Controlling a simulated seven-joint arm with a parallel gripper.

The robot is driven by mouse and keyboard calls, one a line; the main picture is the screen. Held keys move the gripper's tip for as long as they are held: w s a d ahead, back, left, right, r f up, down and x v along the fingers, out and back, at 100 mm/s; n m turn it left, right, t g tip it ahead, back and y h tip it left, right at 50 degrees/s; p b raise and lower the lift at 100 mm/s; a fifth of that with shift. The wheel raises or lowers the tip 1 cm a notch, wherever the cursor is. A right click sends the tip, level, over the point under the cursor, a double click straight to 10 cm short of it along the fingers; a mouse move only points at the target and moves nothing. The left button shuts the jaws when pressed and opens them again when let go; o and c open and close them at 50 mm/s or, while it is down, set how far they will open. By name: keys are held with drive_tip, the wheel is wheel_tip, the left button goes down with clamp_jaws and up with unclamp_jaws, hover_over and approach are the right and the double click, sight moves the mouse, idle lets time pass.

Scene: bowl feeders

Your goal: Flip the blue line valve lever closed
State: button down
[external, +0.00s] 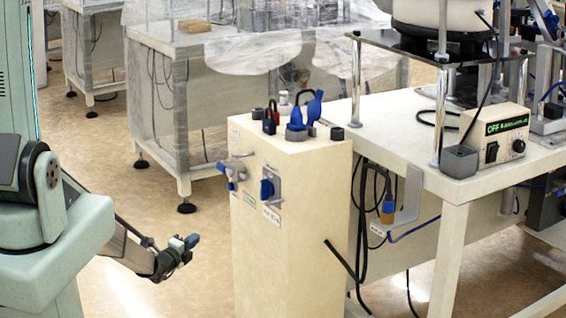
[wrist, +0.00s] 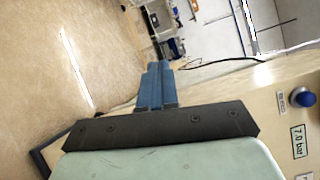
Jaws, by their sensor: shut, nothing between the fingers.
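A cream cabinet (external: 290,230) carries the valve fittings. On its front face, a grey pipe valve with a blue part (external: 232,172) sits at the left and a blue handle on a grey plate (external: 267,189) at the right. Upright blue levers (external: 313,107) stand on top. I cannot tell which is the blue line lever. My gripper (external: 192,241) is left of the cabinet, below the front fittings and apart from them. Its blue fingers are shut and empty, also in the wrist view (wrist: 157,72). That view shows a round blue knob (wrist: 303,97) at the right edge.
A white workbench (external: 400,165) with a control box (external: 493,138) stands right of the cabinet, with black cables hanging between them. Wrapped tables (external: 180,100) stand behind. A dark rod (external: 341,258) sticks out low on the cabinet. The floor around my gripper is clear.

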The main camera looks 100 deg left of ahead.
sight(229, 169)
drive_tip(key=w+d+r+m+t, duration=0.2)
drive_tip(key=d+r+m+t, duration=0.2)
drive_tip(key=m, duration=0.7)
drive_tip(key=w+d+r+m+t+y, duration=0.1)
drive_tip(key=d+r+m+t, duration=0.3)
drive_tip(key=r+m+t, duration=0.4)
drive_tip(key=shift+w+d+m+t, duration=0.25)
drive_tip(key=shift+w+m+t, duration=0.6)
drive_tip(key=shift+m, duration=0.55)
drive_tip(key=shift+s, duration=0.1)
drive_tip(key=s+d+r+x, duration=0.1)
drive_tip(key=r+x, duration=0.1)
drive_tip(key=x, duration=1)
drive_tip(key=shift+r, duration=0.4)
